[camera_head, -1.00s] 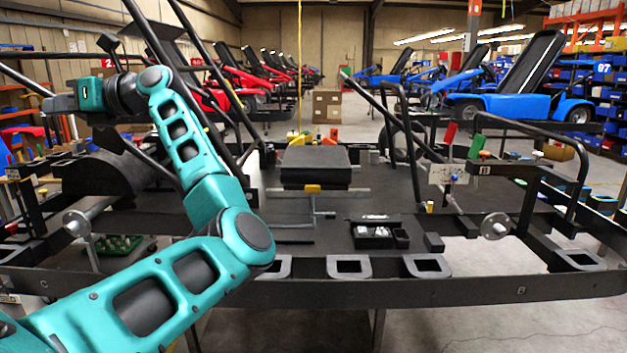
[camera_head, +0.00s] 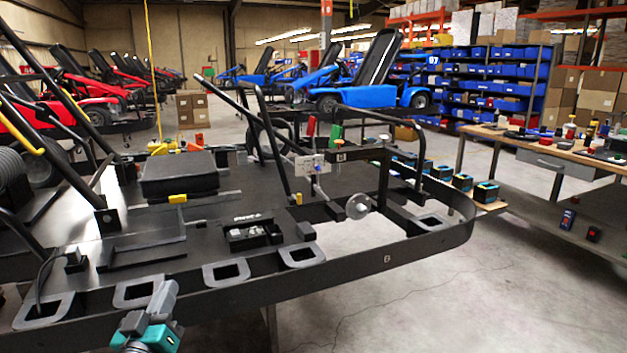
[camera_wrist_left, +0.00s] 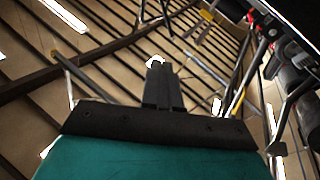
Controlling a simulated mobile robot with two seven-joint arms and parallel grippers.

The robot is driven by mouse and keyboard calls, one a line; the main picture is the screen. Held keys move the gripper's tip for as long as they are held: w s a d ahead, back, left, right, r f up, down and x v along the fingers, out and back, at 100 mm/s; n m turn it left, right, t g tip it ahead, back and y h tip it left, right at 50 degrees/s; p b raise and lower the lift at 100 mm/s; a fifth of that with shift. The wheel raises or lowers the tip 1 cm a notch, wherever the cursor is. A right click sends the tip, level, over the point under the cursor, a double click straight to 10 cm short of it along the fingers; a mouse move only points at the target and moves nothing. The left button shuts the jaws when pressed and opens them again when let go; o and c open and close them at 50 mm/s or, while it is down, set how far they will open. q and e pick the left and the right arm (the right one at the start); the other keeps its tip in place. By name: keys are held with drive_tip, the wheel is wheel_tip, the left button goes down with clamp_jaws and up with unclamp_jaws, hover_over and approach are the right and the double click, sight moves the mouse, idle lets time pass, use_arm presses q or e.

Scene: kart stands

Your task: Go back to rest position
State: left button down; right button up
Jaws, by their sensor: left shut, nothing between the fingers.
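My left gripper (camera_head: 163,298) shows at the bottom edge of the head view, left of the middle. Its grey fingers point up and it has a teal and dark body. It appears in front of the near rail of the kart frame (camera_head: 375,268), and I cannot tell the gap between them. In the left wrist view the dark fingers (camera_wrist_left: 161,82) are together, with nothing held. Beyond them are slanted beams and part of a kart. Most of my left arm is out of the head view. My right gripper is not in view.
The kart frame on its stand fills the left and middle, carrying a black box (camera_head: 178,176) and a parts tray (camera_head: 251,235). A workbench (camera_head: 545,160) with small items stands at right. Between them the concrete floor (camera_head: 460,290) is clear. Blue bins (camera_head: 490,85) stand behind.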

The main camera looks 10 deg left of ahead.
use_arm(q)
drive_tip(key=s+d+f+m+g+h, duration=0.2)
drive_tip(key=s+d+f+m+g, duration=0.1)
drive_tip(key=s+d+f, duration=0.4)
drive_tip(key=s+d+f+m+g+h, duration=0.2)
drive_tip(key=s+d+f+g, duration=0.4)
drive_tip(key=s+f, duration=0.8)
drive_tip(key=shift+d+f+m, duration=0.55)
drive_tip(key=shift+f+m, duration=0.25)
drive_tip(key=shift+m, duration=0.1)
